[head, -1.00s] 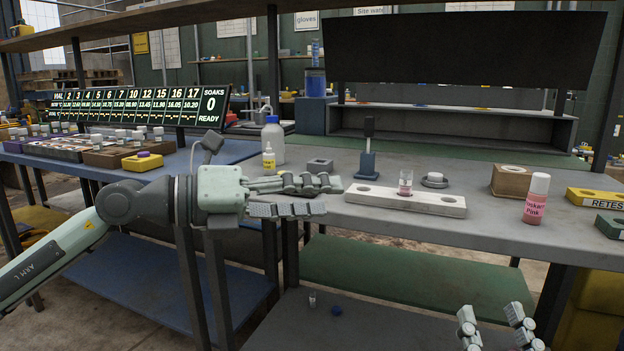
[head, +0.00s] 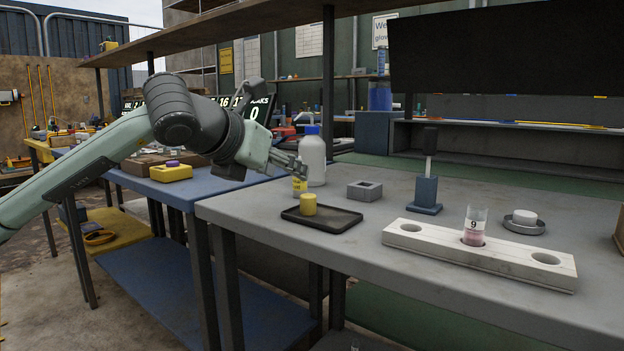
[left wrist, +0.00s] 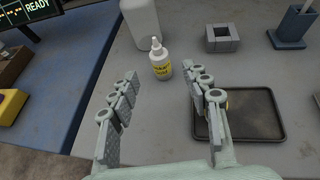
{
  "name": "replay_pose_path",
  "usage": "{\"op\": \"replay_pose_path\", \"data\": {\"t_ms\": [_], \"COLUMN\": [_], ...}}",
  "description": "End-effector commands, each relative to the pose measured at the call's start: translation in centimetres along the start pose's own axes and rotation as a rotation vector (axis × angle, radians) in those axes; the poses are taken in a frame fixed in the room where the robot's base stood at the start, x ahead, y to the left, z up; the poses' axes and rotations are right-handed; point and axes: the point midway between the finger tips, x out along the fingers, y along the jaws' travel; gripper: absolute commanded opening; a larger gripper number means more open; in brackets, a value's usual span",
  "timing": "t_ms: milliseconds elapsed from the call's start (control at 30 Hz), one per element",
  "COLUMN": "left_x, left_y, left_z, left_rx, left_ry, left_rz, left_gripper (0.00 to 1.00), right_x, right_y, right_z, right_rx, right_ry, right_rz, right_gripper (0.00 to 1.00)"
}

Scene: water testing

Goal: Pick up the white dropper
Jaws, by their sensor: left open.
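The white dropper is a small bottle with a pointed tip and a yellow label. In the left wrist view the dropper (left wrist: 161,62) stands upright on the grey table, ahead of my open fingers. My left gripper (left wrist: 160,80) is open and empty, one finger to each side of the dropper's line, with the dropper just beyond the fingertips. In the head view the dropper (head: 299,187) shows mostly by its yellow label; its top is hidden by my left gripper (head: 285,163). My right gripper is out of view.
A larger white bottle with a blue cap (head: 312,158) stands just behind the dropper. A black tray (head: 335,222) with a yellow cylinder (head: 308,204) lies to the right and nearer. A grey square block (head: 364,190) and white rack (head: 490,257) stand farther right.

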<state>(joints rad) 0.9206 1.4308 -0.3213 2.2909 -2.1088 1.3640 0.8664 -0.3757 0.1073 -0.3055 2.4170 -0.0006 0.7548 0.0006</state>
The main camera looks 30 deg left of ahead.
Motion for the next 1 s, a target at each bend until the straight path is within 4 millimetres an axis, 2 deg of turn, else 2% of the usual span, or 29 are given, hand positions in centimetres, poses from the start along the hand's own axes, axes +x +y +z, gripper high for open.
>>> {"op": "replay_pose_path", "data": {"t_ms": [267, 600, 900, 1000], "left_x": [2.7, 7.2, 7.8, 7.8], "left_y": [0.0, 0.0, 0.0, 0.0], "left_z": [-0.1, -0.4, -0.4, -0.4], "left_rx": [-0.001, -0.002, 0.0, 0.0], "left_ry": [0.001, 0.001, 0.0, 0.0], "left_rz": [-0.001, -0.003, -0.001, -0.001], "left_gripper": [0.48, 0.48, 0.48, 0.36], "right_x": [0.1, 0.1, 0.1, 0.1], "right_y": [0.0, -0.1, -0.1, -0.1], "right_z": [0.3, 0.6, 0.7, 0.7], "right_rx": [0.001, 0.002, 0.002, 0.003], "right_ry": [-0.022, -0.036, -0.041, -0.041], "right_rz": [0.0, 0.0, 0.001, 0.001], "right_gripper": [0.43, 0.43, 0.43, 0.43]}}
